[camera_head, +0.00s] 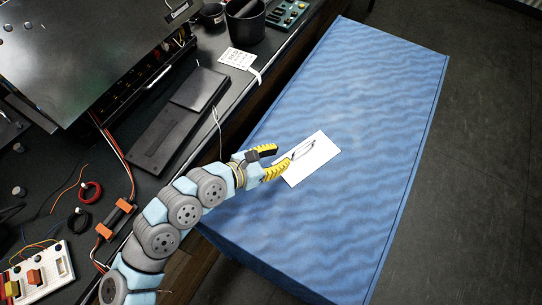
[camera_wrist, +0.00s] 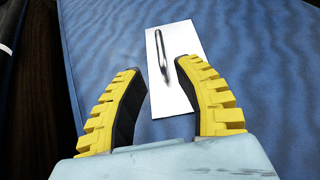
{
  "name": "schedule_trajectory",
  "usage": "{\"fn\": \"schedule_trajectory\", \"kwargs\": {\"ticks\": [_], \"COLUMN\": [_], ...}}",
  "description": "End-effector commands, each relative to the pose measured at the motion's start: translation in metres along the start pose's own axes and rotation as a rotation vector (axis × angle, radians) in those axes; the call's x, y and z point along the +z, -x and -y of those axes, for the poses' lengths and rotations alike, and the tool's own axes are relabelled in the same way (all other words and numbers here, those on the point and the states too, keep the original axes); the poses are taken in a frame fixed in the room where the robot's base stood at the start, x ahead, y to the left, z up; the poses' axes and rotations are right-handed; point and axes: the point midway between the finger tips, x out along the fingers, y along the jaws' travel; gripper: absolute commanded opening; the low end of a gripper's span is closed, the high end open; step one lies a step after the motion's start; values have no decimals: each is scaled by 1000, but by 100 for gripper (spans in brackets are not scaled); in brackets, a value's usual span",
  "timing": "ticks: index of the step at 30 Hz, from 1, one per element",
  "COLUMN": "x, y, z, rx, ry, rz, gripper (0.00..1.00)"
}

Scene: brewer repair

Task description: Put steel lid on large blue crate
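A flat, pale rectangular plate with a curved metal handle, which looks like the steel lid (camera_head: 320,164), lies on the large blue crate (camera_head: 375,100). The crate's top looks rippled, like cloth. The lid also shows in the wrist view (camera_wrist: 182,43), with its handle standing on its middle. My gripper (camera_head: 283,155) has yellow and black fingers and reaches over the crate's near left part. In the wrist view my gripper (camera_wrist: 160,68) is open, and the handle's near end shows between the fingertips. I cannot tell whether a finger touches the handle.
A black workbench (camera_head: 90,190) runs along the left, with an opened machine (camera_head: 100,50), a black cup (camera_head: 245,20), wires and a white breadboard (camera_head: 40,272) on it. A white printed tag (camera_head: 237,59) lies near the bench edge. The crate's far and right top is clear.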

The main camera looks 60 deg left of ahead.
Motion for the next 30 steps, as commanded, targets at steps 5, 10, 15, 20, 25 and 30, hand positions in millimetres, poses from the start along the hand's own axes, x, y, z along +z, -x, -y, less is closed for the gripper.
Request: {"fn": "schedule_trajectory", "kwargs": {"ticks": [5,10,15,20,25,30], "x": [0,0,0,0,0,0], "y": [15,22,23,23,23,23], "z": [-1,-1,0,0,0,0], "rx": [2,2,0,0,0,0], "ry": [2,2,2,1,1,1], "rz": [-1,-1,0,0,0,0], "gripper": [33,33,33,33,33,33]}}
